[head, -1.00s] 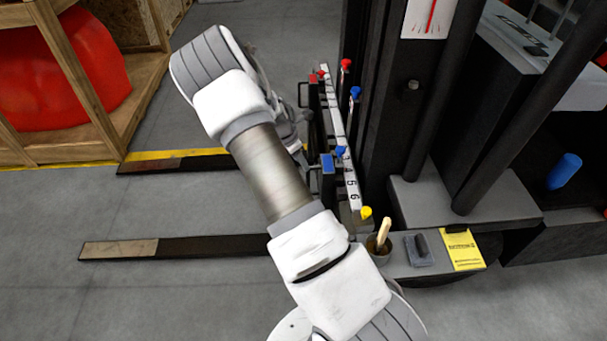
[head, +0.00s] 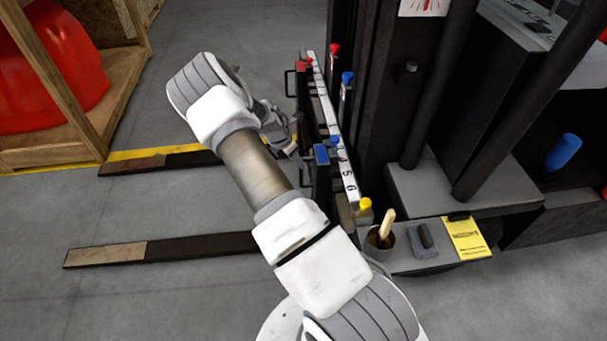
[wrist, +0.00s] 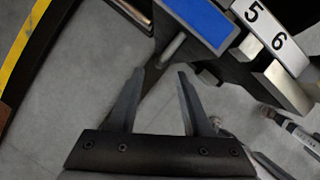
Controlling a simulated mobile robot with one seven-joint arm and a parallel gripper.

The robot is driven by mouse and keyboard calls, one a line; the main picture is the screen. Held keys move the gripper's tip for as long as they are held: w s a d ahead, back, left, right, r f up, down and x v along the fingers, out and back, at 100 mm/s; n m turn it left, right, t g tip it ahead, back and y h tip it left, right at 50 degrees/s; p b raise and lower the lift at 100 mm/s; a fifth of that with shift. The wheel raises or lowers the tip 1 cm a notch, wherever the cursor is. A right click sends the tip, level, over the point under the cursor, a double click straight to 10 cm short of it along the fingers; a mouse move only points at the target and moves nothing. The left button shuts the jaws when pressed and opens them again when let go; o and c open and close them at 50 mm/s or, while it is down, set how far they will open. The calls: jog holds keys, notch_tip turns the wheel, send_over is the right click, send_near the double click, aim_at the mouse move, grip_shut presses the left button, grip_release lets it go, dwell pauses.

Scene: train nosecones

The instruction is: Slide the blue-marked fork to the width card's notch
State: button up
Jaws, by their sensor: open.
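The blue-marked block (head: 321,155) sits on the front of the carriage beside the numbered scale (head: 347,178), near the 4 and 5. In the wrist view the blue face (wrist: 200,18) has a short grey handle (wrist: 172,50) jutting from it. My gripper (wrist: 160,75) is open and empty, its fingertips just short of that handle. In the head view my gripper (head: 288,148) is left of the block. The near fork (head: 190,247) runs behind my arm, which hides its join to the carriage. I cannot tell where a notch is; a yellow card (head: 466,241) lies on the ledge.
The red-marked block (head: 304,66) and far fork (head: 190,159) are farther back. A brush cup (head: 381,240) and grey pad (head: 424,241) are on the ledge.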

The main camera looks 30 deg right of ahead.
jog(key=b+x, duration=0.2)
jog(key=x, duration=0.7)
jog(key=shift+f+b, duration=0.25)
jog(key=shift+b, duration=0.1)
jog(key=shift+d, duration=0.1)
grip_shut()
dwell(0.8)
